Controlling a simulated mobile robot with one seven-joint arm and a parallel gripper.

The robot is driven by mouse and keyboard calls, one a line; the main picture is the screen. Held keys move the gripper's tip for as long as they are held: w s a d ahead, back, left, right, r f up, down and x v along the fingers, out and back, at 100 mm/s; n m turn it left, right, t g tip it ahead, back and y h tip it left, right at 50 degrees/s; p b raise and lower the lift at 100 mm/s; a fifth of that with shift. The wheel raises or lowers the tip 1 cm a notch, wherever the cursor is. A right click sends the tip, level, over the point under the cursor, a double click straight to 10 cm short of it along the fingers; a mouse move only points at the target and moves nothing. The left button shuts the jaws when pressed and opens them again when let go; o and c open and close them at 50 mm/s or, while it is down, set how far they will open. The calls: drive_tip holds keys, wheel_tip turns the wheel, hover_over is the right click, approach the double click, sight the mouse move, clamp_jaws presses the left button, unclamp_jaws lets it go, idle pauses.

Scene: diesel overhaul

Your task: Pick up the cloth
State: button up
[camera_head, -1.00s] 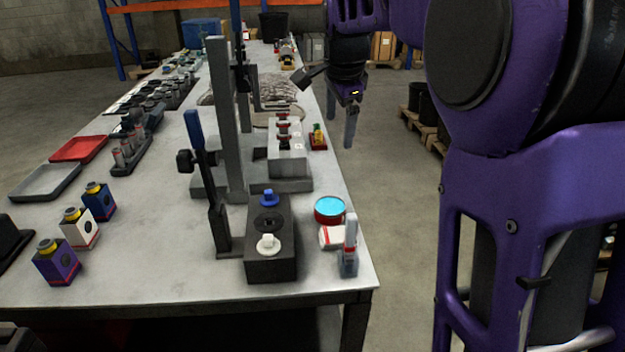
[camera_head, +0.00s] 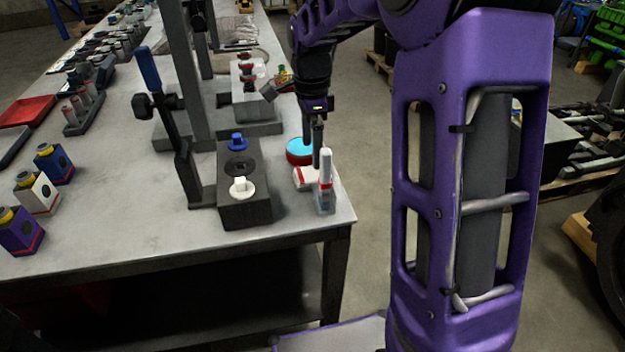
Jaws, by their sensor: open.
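A small white cloth (camera_head: 303,180) with red bands lies near the right edge of the grey bench, close to its front corner. My gripper (camera_head: 312,150) points down just above the cloth, its fingers apart and empty. The fingers partly cover the cloth and a round red tin with light blue contents (camera_head: 297,150) behind it. I cannot tell whether a fingertip touches the cloth.
A clear bottle with a red band and pale top (camera_head: 325,190) stands right beside the cloth. A dark block with blue and white knobs (camera_head: 245,205) stands to the left. Upright grey posts (camera_head: 190,80) rise behind.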

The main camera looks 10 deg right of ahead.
sight(313, 172)
drive_tip(key=shift+w+d+f+b, duration=0.1)
drive_tip(key=shift+f+b, duration=0.2)
drive_tip(key=shift+f, duration=1.4)
drive_tip(key=shift+w+d+f+b, duration=0.1)
drive_tip(key=shift+f+b, duration=0.15)
drive_tip(key=shift+f, duration=1.45)
drive_tip(key=c, duration=1.2)
drive_tip(key=shift+o, duration=0.2)
drive_tip(key=shift+r, duration=0.1)
wheel_tip(313, 172, up, 10)
drive_tip(key=p, duration=0.1)
drive_tip(key=shift+p, duration=0.4)
